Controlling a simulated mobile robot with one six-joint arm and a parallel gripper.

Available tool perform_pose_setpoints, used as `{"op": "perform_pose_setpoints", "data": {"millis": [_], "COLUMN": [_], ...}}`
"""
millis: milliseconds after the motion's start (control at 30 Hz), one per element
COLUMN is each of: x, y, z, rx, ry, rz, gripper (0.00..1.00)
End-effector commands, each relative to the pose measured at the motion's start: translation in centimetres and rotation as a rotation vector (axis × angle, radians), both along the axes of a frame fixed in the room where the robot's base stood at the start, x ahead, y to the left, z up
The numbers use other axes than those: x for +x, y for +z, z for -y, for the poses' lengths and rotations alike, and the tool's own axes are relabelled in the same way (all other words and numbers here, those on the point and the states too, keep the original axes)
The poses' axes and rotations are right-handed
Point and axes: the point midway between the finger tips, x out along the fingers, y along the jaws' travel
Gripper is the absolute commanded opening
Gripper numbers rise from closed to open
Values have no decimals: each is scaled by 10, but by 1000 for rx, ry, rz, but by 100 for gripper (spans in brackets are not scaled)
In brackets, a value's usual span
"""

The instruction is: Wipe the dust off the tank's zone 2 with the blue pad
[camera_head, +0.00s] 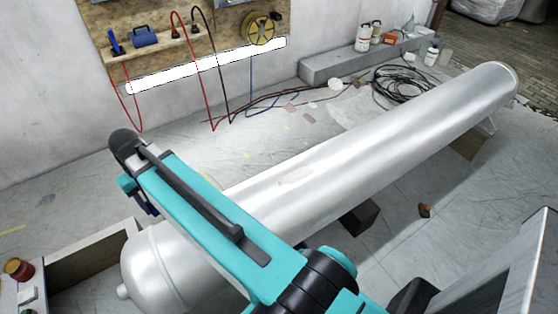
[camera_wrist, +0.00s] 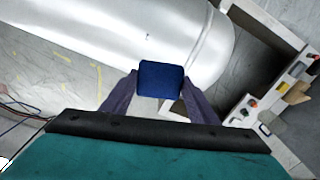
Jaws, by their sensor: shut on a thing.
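The tank (camera_head: 370,150) is a long silver cylinder lying across the floor, with a rounded near end at the lower left. A faint pale patch (camera_head: 296,174) shows on its upper side near the middle; I cannot tell if it is dust. No zone markings are readable. In the wrist view the tank (camera_wrist: 150,35) runs along the top, with its rounded end at the right. My gripper (camera_wrist: 160,88) is shut on the blue pad (camera_wrist: 160,78), which shows between the two fingers, beside or over the tank; contact is not clear. In the head view my arm hides part of the tank.
A wooden board with tools and a cable reel (camera_head: 260,28) is on the wall. Coiled black cables (camera_head: 405,82) lie behind the tank. A box-like frame (camera_wrist: 262,100) is beside the tank's near end.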

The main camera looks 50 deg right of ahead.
Motion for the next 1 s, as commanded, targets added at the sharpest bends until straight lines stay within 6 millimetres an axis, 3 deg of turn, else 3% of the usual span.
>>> {"op": "perform_pose_setpoints", "data": {"millis": [367, 567, 767, 1000], "x": [0, 1, 2, -3], "y": [0, -3, -9, -19], "z": [6, 22, 62, 128], "rx": [0, 0, 0, 0], "ry": [-10, -44, -133, -284], "rz": [0, 0, -1, 0], "gripper": [36, 36, 36, 36]}}
